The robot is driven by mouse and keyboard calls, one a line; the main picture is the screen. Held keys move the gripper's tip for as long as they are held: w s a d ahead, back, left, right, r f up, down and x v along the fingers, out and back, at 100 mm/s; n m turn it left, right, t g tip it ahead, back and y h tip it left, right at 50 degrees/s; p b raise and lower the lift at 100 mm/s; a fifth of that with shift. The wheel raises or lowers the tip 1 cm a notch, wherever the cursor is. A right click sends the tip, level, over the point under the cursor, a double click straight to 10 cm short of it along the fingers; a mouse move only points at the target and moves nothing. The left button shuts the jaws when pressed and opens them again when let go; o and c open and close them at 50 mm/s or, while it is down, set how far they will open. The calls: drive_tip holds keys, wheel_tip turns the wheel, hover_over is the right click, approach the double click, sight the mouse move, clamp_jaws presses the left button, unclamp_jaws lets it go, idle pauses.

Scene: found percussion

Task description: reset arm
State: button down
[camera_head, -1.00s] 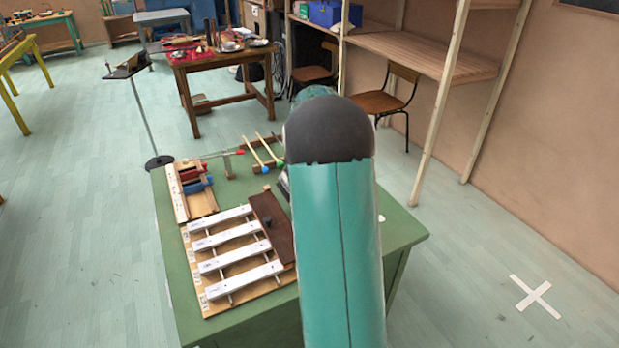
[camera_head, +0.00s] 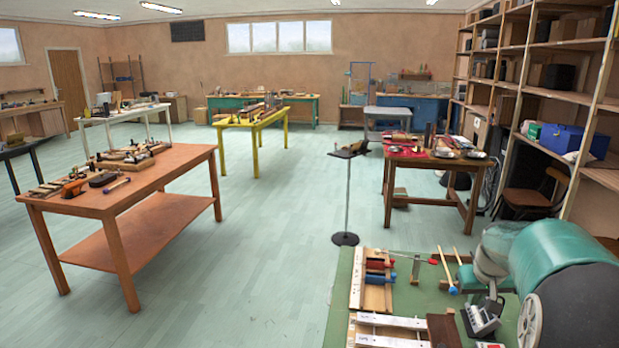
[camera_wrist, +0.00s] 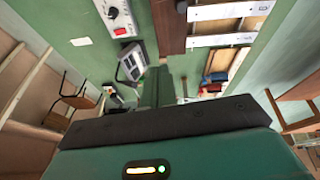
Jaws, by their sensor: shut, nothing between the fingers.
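My arm (camera_head: 550,255), teal with dark grey joints, is folded at the lower right of the head view, over the right part of the green table (camera_head: 342,290). My gripper (camera_wrist: 157,80) shows in the wrist view as narrow dark-green fingers, close together and empty, beyond the dark bar of my wrist. It points towards the green tabletop and appears to touch nothing. In the head view my gripper cannot be made out.
The green table bears white metal bars (camera_head: 392,321), a wooden block with red and blue parts (camera_head: 378,280), mallets (camera_head: 447,270) and a grey device (camera_head: 482,318). A stand (camera_head: 346,195) is behind. An orange-brown workbench (camera_head: 120,190) is left; open floor lies between.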

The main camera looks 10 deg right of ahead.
drive_tip(key=s+a+r+n+t, duration=0.1)
drive_tip(key=s+a+r, duration=0.3)
drive_tip(key=a, duration=0.5)
drive_tip(key=s+a+r, duration=0.4)
drive_tip(key=a, duration=0.4)
drive_tip(key=s+a+f+n+t+y, duration=0.1)
drive_tip(key=s+a, duration=1.1)
drive_tip(key=s, duration=0.2)
drive_tip(key=shift+s+a+f+y, duration=0.15)
drive_tip(key=shift+s+a+y, duration=0.05)
drive_tip(key=shift+a+y, duration=0.2)
